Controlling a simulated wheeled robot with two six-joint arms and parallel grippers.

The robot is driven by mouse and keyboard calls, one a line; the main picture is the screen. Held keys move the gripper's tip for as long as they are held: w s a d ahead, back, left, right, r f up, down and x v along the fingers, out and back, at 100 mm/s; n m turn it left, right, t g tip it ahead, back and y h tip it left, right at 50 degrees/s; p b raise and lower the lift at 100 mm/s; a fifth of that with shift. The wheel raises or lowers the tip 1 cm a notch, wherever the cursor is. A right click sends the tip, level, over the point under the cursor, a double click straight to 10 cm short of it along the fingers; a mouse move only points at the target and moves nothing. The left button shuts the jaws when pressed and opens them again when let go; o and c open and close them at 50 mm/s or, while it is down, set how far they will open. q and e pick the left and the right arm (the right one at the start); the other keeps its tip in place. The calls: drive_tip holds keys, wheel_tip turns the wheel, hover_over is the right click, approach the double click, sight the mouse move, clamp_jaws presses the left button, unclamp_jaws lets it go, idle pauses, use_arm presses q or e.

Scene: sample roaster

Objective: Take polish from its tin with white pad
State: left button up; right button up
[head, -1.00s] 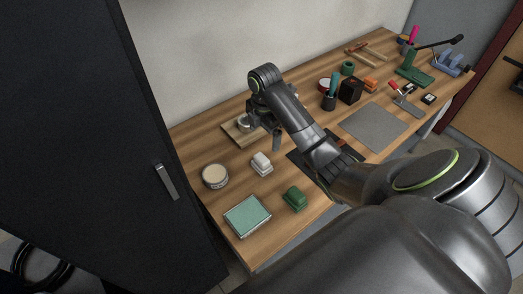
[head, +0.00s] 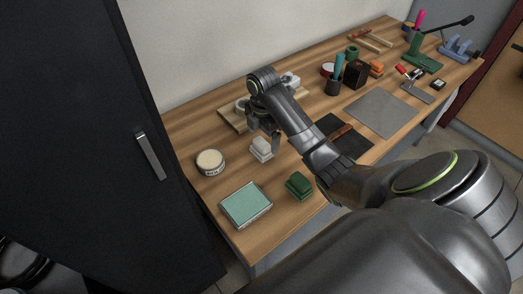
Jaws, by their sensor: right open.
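The white pad (head: 261,152), a small block with a white grip on top, sits on the wooden bench left of centre. The round tin (head: 210,163), open with a cream-coloured surface inside, stands to its left near the dark cabinet. My right gripper (head: 263,138) is open, pointing down just above and behind the white pad. One finger shows close to the pad's right side; I cannot tell whether it touches. The gripper looks empty. My left gripper is not in view.
A green pad (head: 299,185) and a teal-topped flat box (head: 246,204) lie at the bench's near end. A wooden board (head: 232,118) lies behind my gripper. A dark mat (head: 350,141) and grey mat (head: 383,112) lie right. The dark cabinet (head: 160,205) borders the left.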

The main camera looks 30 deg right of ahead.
sight(261, 142)
drive_tip(key=shift+f+b, duration=0.35)
drive_tip(key=shift+f, duration=0.15)
drive_tip(key=f+b, duration=0.1)
drive_tip(key=f, duration=0.2)
drive_tip(key=shift+w+a+f, duration=0.1)
drive_tip(key=shift+a+f, duration=0.1)
drive_tip(key=shift+f, duration=0.25)
drive_tip(key=c, duration=1.1)
